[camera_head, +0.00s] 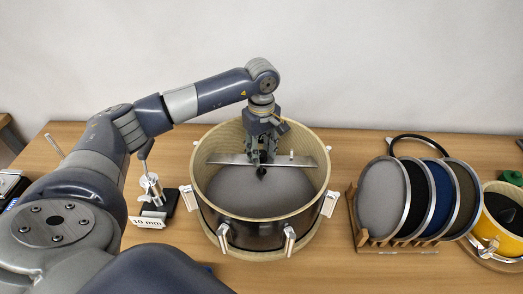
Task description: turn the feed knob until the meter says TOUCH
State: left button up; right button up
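My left gripper (262,160) points down over the middle of a drum-like round shell (205,185) with a pale wooden rim. A flat metal bar (228,159) crosses the shell under the gripper. A small dark part (261,172), possibly the feed knob or its tip, shows just below the fingertips. The fingers hide most of that spot, so I cannot tell whether they touch or grip it. A white display (147,222) left of the shell reads "10 mm". My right gripper is out of view.
A grey mesh pad (384,197) and several other round pads stand in a wooden rack (396,245) on the right. A yellow drum (490,238) stands at the far right. A small metal stand (151,187) is left of the shell. Metal clamps (290,240) ring the shell.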

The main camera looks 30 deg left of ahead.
aim_at(261, 153)
pick_arm(q)
notch_tip(261, 153, up, 12)
dwell(0.6)
dwell(0.5)
